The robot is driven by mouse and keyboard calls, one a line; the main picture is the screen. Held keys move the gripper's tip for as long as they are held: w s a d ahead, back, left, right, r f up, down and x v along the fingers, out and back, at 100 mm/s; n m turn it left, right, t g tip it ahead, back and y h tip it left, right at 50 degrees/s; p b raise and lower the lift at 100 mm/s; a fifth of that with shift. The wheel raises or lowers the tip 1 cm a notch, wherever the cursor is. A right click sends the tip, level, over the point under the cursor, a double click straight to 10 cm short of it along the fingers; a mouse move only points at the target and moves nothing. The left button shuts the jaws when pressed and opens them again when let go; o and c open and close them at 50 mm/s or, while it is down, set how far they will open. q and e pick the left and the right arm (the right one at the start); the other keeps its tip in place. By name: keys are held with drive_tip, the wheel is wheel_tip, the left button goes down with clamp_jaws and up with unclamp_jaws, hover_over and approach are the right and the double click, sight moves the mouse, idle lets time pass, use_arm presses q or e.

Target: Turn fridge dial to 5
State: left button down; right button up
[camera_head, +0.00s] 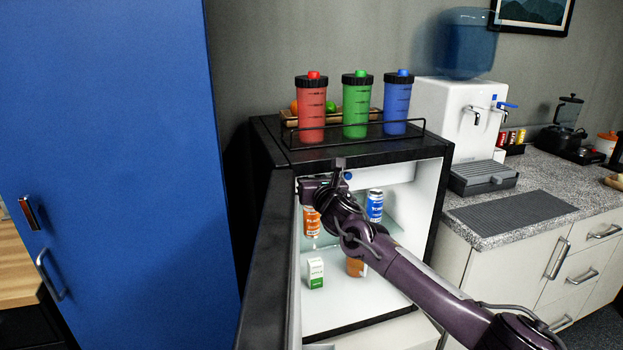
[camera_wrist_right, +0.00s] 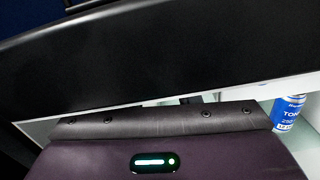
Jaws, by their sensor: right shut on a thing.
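The small black fridge (camera_head: 375,152) stands open, its white interior facing me. Its door (camera_head: 268,265) is swung out at the left. My right arm reaches into the upper left of the fridge, and my right gripper (camera_head: 318,187) is near the inner left side, beside the door's hinge side. In the right wrist view, a black fridge panel (camera_wrist_right: 160,55) fills the top, above my wrist. My left gripper is not in view.
Inside are a blue tonic can (camera_head: 375,205), an orange can (camera_head: 311,222), and a small carton (camera_head: 316,273). The tonic can also shows in the wrist view (camera_wrist_right: 290,112). Red (camera_head: 311,112), green (camera_head: 355,108) and blue (camera_head: 397,108) bottles stand on top. A blue cabinet (camera_head: 120,150) is left.

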drive_tip(key=o, duration=1)
drive_tip(key=shift+c, duration=0.2)
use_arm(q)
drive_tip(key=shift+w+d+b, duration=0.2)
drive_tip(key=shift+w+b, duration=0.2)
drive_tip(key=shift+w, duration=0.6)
use_arm(e)
drive_tip(key=v, duration=0.8)
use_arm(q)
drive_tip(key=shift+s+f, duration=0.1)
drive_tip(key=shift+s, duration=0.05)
